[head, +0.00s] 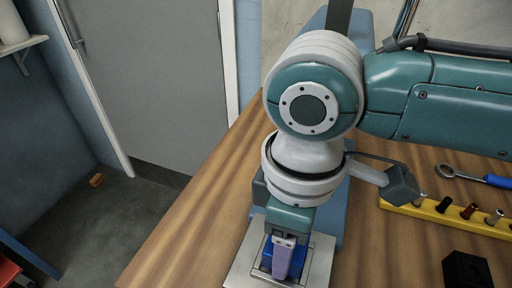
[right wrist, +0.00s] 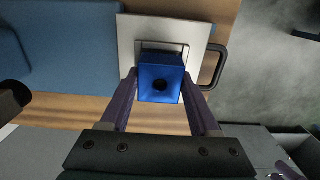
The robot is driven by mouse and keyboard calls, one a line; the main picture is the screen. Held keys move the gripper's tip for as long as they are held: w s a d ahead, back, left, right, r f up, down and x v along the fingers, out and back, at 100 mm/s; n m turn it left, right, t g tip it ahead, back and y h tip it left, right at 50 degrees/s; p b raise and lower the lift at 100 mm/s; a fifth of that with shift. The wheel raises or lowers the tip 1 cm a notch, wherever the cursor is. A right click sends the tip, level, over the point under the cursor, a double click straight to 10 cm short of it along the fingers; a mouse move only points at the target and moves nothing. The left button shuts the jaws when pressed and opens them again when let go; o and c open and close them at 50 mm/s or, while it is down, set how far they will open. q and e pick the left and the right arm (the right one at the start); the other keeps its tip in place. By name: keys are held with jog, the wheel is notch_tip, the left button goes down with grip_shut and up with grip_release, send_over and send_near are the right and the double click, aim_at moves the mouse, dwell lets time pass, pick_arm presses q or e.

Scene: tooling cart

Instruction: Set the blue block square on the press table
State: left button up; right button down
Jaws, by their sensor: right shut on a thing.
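My right gripper (head: 284,262) points down, its purple fingers shut on the blue block (head: 268,254). In the right wrist view the fingers (right wrist: 161,92) grip the block (right wrist: 161,84) from both sides; its near face has a dark round hole. The press table (head: 242,267) is a pale metal plate with a dark square outline, directly under the block. In the right wrist view the plate (right wrist: 132,28) extends past the block, and part of the outline shows around it. I cannot tell whether the block touches the plate.
The blue press body (head: 334,190) stands right behind the plate, largely hidden by my right arm. A yellow rack (head: 449,214) with several small pegs, a blue-handled wrench (head: 470,176) and a black block (head: 466,270) lie to the right. The wooden top (head: 190,220) is clear at left.

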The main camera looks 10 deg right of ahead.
jog(key=shift+f, duration=0.15)
dwell(0.5)
jog(key=shift+f, duration=0.35)
dwell(0.5)
jog(key=shift+f, duration=0.15)
dwell(0.8)
jog(key=shift+c, duration=0.2)
grip_release()
jog(key=shift+o, duration=0.2)
jog(key=shift+p, duration=0.3)
notch_tip(320, 180, up, 6)
jog(key=p, duration=0.7)
